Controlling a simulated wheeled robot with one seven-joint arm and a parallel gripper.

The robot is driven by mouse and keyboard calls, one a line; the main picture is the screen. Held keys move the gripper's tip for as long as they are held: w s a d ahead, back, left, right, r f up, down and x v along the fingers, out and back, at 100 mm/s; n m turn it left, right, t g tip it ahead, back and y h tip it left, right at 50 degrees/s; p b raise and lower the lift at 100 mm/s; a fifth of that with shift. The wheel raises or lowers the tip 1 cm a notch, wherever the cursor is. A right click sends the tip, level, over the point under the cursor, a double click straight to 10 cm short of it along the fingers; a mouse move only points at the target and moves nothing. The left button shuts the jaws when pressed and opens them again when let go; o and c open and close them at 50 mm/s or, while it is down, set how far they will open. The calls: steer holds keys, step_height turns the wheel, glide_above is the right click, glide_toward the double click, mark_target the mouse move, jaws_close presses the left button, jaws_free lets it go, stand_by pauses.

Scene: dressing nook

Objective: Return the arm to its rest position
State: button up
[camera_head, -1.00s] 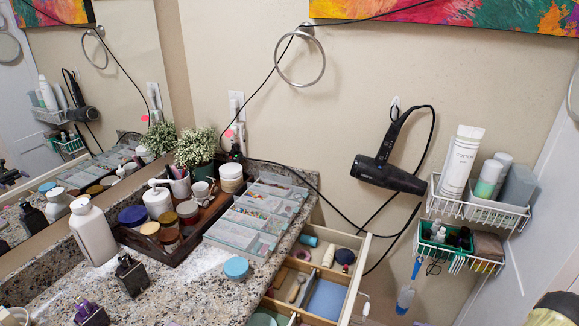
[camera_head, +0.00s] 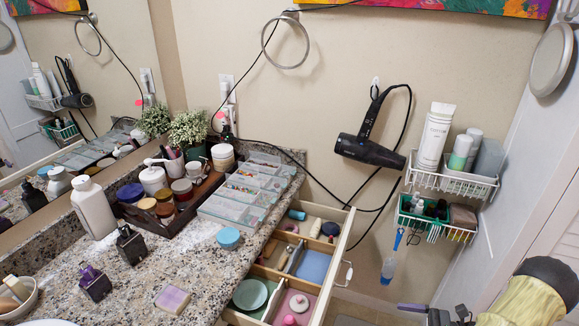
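Part of my arm shows in the lower right corner, a cream-yellow link with a dark rounded joint. Dark parts at the bottom edge beside it look like the end of my arm, with my gripper (camera_head: 436,315) cut off by the frame. I cannot tell whether its fingers are open or shut, or whether they hold anything. It appears to the right of the open drawer (camera_head: 334,268), apart from it in the picture.
The drawer juts out from the granite counter (camera_head: 185,262), which carries bottles, jars and organiser boxes (camera_head: 245,190). A hair dryer (camera_head: 370,150) and wire baskets (camera_head: 455,182) hang on the wall. A white door (camera_head: 520,150) stands at the right.

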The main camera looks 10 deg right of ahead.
steer(key=w+a+r+n+g+h, duration=0.25)
steer(key=a+r+n+h, duration=0.55)
steer(key=a+n, duration=0.45)
steer(key=w+a+r+n+g+h, duration=0.1)
steer(key=a+r+n+g+h, duration=0.3)
steer(key=a+r+n+h, duration=0.55)
steer(key=a+r+n+y+p, duration=0.1)
steer(key=a+r+p, duration=0.3)
steer(key=r+p, duration=1.7)
steer(key=shift+w+r+n+y, duration=0.2)
steer(key=shift+r+n+y, duration=0.25)
steer(key=shift+y, duration=0.4)
steer(key=shift+t, duration=0.25)
